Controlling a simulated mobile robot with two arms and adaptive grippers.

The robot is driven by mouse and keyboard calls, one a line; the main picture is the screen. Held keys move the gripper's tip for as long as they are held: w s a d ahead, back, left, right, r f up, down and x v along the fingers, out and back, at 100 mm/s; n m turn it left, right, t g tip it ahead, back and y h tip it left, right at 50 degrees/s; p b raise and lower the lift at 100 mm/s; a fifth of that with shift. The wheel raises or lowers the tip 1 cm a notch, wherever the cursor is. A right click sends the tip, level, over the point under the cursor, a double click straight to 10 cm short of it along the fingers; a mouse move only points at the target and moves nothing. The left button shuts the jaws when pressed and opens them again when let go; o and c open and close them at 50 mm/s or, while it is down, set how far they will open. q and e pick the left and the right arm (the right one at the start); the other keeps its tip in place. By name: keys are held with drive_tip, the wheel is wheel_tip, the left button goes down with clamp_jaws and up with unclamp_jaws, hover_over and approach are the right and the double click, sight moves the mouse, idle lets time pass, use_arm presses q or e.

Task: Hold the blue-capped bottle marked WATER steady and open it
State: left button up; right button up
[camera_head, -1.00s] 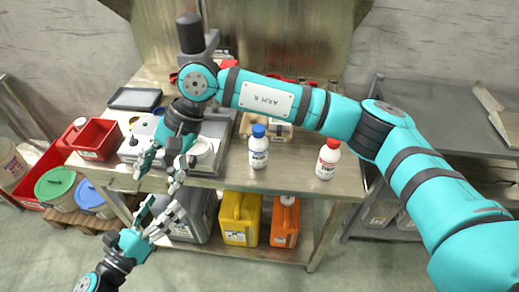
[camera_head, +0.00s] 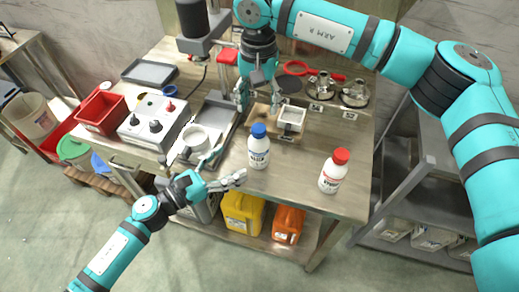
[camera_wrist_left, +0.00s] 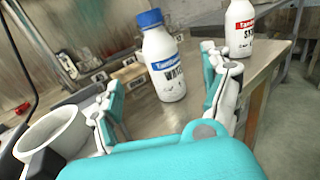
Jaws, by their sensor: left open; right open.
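The blue-capped bottle (camera_head: 258,152) stands upright near the front edge of the bench, its cap on. In the left wrist view the bottle (camera_wrist_left: 165,65) reads WATER and stands ahead, between my open fingers and beyond them. My left gripper (camera_head: 228,166) is open and empty, low at the bench's front edge, to the left of the bottle and apart from it. It also shows in the left wrist view (camera_wrist_left: 163,105). My right gripper (camera_head: 258,100) is open and empty, pointing down behind the bottle, apart from it.
A red-capped white bottle (camera_head: 333,171) stands to the right. The bench (camera_head: 290,182) is bare between the bottles.

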sight(250, 149)
use_arm(q)
drive_tip(key=x, duration=1)
drive_tip(key=shift+w+d, duration=0.1)
drive_tip(key=shift+c, duration=0.5)
clamp_jaws()
